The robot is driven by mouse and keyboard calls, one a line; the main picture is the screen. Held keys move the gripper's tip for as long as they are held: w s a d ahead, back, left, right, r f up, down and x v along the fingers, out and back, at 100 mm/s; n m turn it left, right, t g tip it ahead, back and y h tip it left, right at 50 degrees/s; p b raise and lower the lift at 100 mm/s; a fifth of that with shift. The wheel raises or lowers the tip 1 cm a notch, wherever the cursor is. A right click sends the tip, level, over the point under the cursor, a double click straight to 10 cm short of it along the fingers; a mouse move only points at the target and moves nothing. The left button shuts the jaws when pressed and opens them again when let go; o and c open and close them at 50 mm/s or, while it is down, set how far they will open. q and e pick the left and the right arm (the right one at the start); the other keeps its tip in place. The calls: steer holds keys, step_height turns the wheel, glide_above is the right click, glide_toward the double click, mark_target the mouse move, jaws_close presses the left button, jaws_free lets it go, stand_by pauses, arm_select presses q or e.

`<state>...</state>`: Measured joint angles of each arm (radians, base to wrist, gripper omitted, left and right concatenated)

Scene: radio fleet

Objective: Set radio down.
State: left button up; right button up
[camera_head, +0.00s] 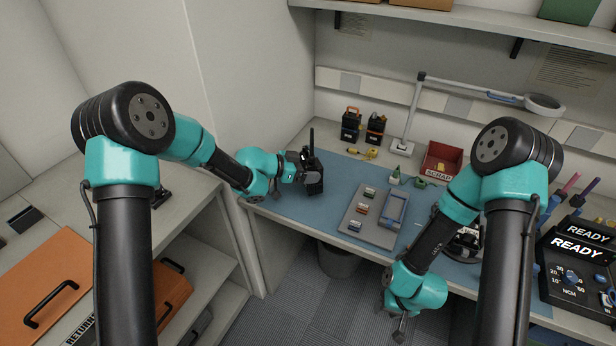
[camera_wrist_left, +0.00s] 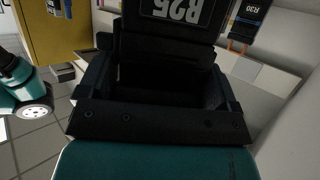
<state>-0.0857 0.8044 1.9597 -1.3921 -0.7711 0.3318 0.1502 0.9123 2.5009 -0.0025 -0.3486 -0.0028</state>
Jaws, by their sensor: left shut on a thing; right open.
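The black radio (camera_head: 314,174), with a tall antenna, stands upright at the left end of the blue mat (camera_head: 275,205). My left gripper (camera_head: 304,167) is shut on it from the left. In the left wrist view the radio (camera_wrist_left: 172,12) is close up at the top, with a label reading B25 that appears upside down. I cannot tell whether the radio's base touches the mat. My right gripper (camera_head: 399,333) hangs low in front of the bench edge, open and apart from the radio.
Two black units (camera_head: 351,126) stand behind, near a yellow tape measure (camera_head: 370,153). A red SCRAP bin (camera_head: 440,160) and a lamp (camera_head: 403,146) are at the back. READY consoles (camera_head: 577,265) stand right.

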arm_select(q)
steer(key=shift+f, duration=1.7)
steer(key=shift+f, duration=0.2)
steer(key=o, duration=1.1)
steer(key=shift+r, duration=0.2)
steer(key=v, duration=1.2)
